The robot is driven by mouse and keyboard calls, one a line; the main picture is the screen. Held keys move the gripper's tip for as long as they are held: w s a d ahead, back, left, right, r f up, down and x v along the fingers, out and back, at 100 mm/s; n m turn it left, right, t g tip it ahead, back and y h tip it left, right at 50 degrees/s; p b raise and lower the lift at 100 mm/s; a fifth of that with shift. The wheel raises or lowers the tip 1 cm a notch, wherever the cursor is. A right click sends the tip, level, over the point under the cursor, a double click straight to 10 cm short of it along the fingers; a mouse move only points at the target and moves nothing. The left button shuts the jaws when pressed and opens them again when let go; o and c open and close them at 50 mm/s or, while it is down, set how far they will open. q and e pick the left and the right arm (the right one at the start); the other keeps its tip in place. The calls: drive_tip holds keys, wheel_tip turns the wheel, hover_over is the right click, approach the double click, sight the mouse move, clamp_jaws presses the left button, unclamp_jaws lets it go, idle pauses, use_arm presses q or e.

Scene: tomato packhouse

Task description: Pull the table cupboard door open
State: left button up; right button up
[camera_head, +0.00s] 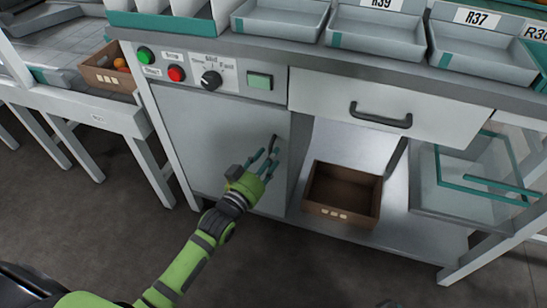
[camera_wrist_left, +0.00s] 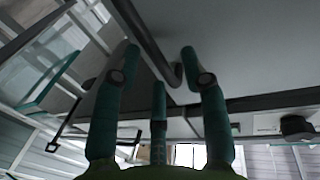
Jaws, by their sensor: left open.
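The cupboard door (camera_head: 205,140) is a plain grey panel under the control panel. It looks shut. Its dark upright handle (camera_head: 275,143) is near the door's right edge. My left gripper (camera_head: 268,158) is in front of the door, with its teal fingers close to the handle. In the left wrist view the handle (camera_wrist_left: 148,38) runs as a dark bar between the spread fingers of the open gripper (camera_wrist_left: 160,65). I cannot tell whether any finger touches it.
A drawer with a dark handle (camera_head: 381,116) is above an open bay holding a brown crate (camera_head: 341,214). Teal-edged glass (camera_head: 480,180) is at the right. Grey trays (camera_head: 375,45) line the top. The floor (camera_head: 90,220) in front is clear.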

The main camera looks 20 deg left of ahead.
use_arm(q)
drive_tip(key=shift+x, duration=1)
drive_tip(key=shift+d, duration=0.1)
clamp_jaws()
drive_tip(key=shift+s, duration=0.1)
